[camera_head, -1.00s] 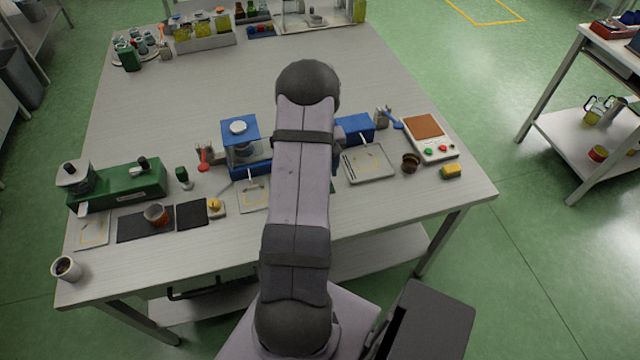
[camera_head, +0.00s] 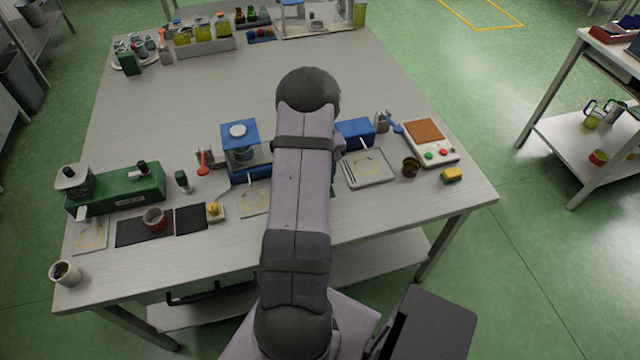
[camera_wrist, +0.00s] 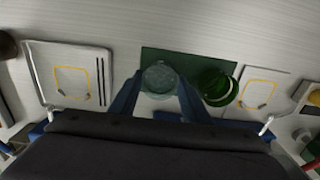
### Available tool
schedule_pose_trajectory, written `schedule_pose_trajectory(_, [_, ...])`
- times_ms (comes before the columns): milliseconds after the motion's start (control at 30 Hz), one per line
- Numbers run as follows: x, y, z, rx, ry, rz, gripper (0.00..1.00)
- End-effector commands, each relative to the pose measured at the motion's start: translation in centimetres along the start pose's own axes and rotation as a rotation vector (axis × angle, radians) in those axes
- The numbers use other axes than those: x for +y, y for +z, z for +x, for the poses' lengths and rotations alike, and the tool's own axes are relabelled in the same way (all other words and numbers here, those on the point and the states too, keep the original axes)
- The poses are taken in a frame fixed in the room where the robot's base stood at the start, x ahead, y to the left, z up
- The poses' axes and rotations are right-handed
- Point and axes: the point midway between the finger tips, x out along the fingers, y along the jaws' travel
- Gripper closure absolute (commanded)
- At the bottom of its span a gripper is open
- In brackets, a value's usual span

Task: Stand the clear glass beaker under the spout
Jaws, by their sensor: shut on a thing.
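My gripper (camera_wrist: 158,92) is shut on the clear glass beaker (camera_wrist: 160,76), with a blue finger on each side of it. The beaker is over a dark green mat (camera_wrist: 190,57); I cannot tell whether it still touches the mat. In the head view my arm hides both gripper and beaker. One thin spout (camera_head: 364,143) juts from a blue box over a pale tray (camera_head: 384,179) with a yellow outline. Another spout (camera_head: 249,176) is on the blue machine, over a pale plate (camera_head: 252,207) with a yellow outline. Both plates are empty.
A green glass cup (camera_wrist: 216,87) stands right beside the beaker in the wrist view. A green machine (camera_head: 120,187) with a plate below it is at left. A brown cup (camera_head: 410,165) and a scale (camera_head: 428,141) are right of the tray. The table's middle is clear.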

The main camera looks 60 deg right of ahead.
Motion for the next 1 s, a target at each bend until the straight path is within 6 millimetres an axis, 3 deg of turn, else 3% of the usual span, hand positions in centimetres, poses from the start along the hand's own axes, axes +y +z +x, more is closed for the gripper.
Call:
schedule_pose_trajectory(467, [0.0, 0.0, -0.6, 0.001, 0.0, 0.0, 0.72])
schedule_pose_trajectory(1000, [0.0, 0.0, -5.4, 0.001, 0.001, 0.0, 0.72])
